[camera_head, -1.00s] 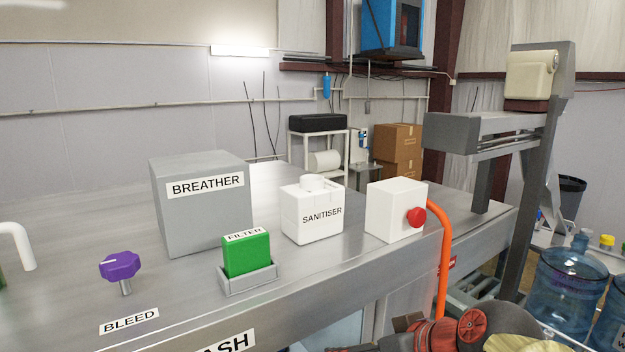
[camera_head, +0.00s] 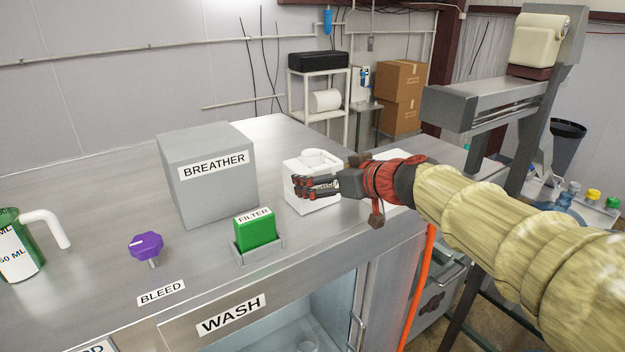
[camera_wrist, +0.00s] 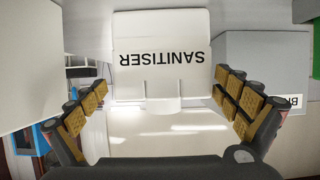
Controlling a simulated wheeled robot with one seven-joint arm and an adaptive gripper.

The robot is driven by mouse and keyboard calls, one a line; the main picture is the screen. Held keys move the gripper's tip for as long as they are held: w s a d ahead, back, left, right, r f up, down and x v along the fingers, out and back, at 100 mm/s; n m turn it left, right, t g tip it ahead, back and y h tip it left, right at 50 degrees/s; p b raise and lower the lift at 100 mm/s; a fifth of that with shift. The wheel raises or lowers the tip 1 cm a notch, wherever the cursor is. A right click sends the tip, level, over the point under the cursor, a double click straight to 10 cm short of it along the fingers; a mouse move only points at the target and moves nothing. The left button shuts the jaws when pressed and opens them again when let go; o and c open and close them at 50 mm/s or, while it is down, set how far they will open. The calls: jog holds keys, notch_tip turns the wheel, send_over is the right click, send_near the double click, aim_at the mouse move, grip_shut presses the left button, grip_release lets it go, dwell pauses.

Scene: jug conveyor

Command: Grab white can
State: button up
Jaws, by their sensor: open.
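The white can (camera_head: 301,170) is a squat white container with a raised cap on top. It stands on the steel bench, and my gripper (camera_head: 318,187) partly hides its front in the head view. In the wrist view the can (camera_wrist: 161,75) appears upside down, with its SANITISER label facing the camera between my gripper's spread fingers (camera_wrist: 160,103). The gripper is open, with its padded fingers on either side and a gap of bench between them. I cannot tell whether either finger touches the can.
The grey BREATHER box (camera_head: 207,190) stands left of the can. The green FILTER block (camera_head: 255,230) sits in a holder in front. A purple BLEED knob (camera_head: 146,246) is further left. A white box (camera_head: 392,156) stands behind my arm. Bare bench (camera_head: 120,195) lies at left.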

jog(key=p+x, duration=0.2)
jog(key=x, duration=0.3)
jog(key=shift+s+a+f, duration=0.1)
jog(key=shift+s, duration=0.1)
jog(key=c, duration=1.8)
jog(key=shift+r, duration=0.25)
jog(key=shift+c, duration=0.2)
